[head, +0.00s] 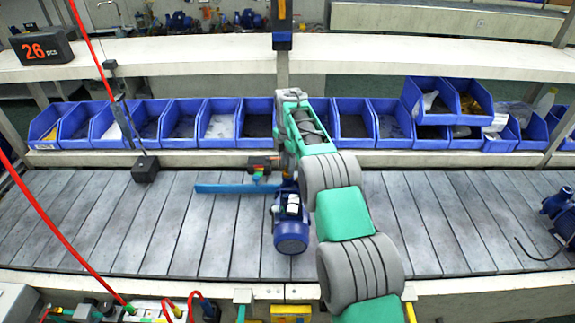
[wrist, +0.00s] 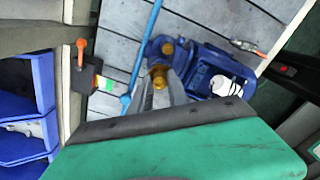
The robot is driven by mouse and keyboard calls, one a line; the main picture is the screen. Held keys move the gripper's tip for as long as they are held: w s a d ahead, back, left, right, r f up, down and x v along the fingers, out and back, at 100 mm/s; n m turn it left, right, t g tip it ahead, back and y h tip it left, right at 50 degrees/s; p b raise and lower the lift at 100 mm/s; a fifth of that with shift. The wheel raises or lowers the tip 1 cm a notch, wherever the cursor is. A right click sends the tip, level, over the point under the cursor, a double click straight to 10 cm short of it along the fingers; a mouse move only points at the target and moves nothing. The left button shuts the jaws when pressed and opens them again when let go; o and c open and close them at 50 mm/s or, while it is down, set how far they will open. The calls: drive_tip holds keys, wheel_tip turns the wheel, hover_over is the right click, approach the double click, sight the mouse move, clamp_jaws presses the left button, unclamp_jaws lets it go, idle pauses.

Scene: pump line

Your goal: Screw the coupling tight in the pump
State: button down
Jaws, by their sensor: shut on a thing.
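The blue pump (head: 291,236) stands on the slatted line below my arm in the head view. It also shows in the wrist view (wrist: 212,70), with a brass-coloured port (wrist: 167,48) at its left end. My gripper (wrist: 160,88) is shut on the brass-coloured coupling (wrist: 158,75), which sits between its grey fingertips close to the port. How far the coupling is seated in the thread cannot be told. In the head view my arm hides the fingertips and the coupling.
A long blue bar (head: 235,188) lies left of the pump and passes close to my fingers in the wrist view (wrist: 147,45). A dark box (head: 145,168) stands further left. Blue bins (head: 222,122) line the back. Another blue pump (head: 560,205) is at far right.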

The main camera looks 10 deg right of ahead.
idle(0.3)
drive_tip(key=m, duration=0.3)
drive_tip(key=shift+m, duration=0.4)
drive_tip(key=m, duration=0.3)
drive_tip(key=m, duration=0.3)
drive_tip(key=m, duration=0.4)
drive_tip(key=c, duration=1.3)
unclamp_jaws()
drive_tip(key=shift+c, duration=0.2)
